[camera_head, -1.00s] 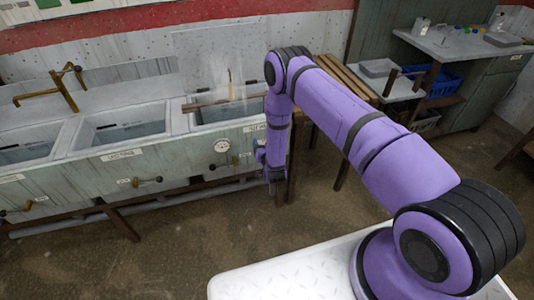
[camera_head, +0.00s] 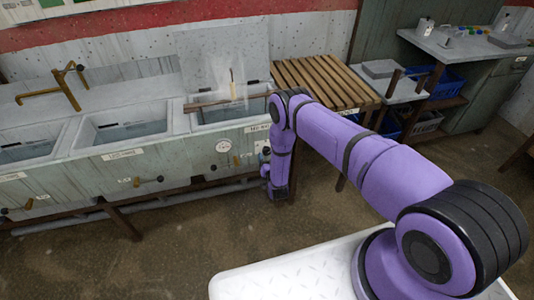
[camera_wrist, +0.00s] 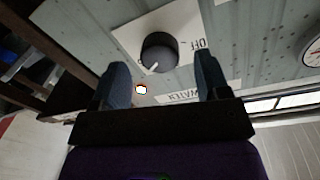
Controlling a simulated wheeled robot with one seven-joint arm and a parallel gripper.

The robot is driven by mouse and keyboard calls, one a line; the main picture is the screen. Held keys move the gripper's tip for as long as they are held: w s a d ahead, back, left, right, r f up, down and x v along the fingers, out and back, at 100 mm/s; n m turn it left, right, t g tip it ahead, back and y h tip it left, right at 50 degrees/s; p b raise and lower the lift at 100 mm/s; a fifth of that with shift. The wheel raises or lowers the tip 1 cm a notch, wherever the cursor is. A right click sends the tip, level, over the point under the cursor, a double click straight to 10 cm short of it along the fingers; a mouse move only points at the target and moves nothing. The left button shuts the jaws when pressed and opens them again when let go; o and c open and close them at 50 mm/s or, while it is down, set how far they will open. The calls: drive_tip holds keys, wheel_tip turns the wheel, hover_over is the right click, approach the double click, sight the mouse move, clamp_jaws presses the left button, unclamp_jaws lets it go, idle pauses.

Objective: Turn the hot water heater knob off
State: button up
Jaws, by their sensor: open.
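The water heater knob (camera_wrist: 160,52) is a round black dial on a white plate (camera_wrist: 128,32) in the wrist view. Its white pointer mark is toward the lower left in the picture. The word OFF (camera_wrist: 197,44) is on the plate to the right of the knob. A label ending in WATER (camera_wrist: 183,97) is below it. My gripper (camera_wrist: 163,76) is open and empty, facing the panel, with the knob ahead between its two fingers. I cannot tell whether they reach around it. In the head view my arm's end is close to the sink unit's right end and the knob cannot be made out.
A small glowing orange-white light (camera_wrist: 141,89) is near the knob. A slatted wooden rack (camera_head: 320,82) stands to the right. The floor in front is clear.

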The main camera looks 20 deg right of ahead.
sight(267, 153)
drive_tip(key=shift+w+d, duration=0.1)
drive_tip(key=shift+w, duration=1.6)
drive_tip(key=c, duration=0.9)
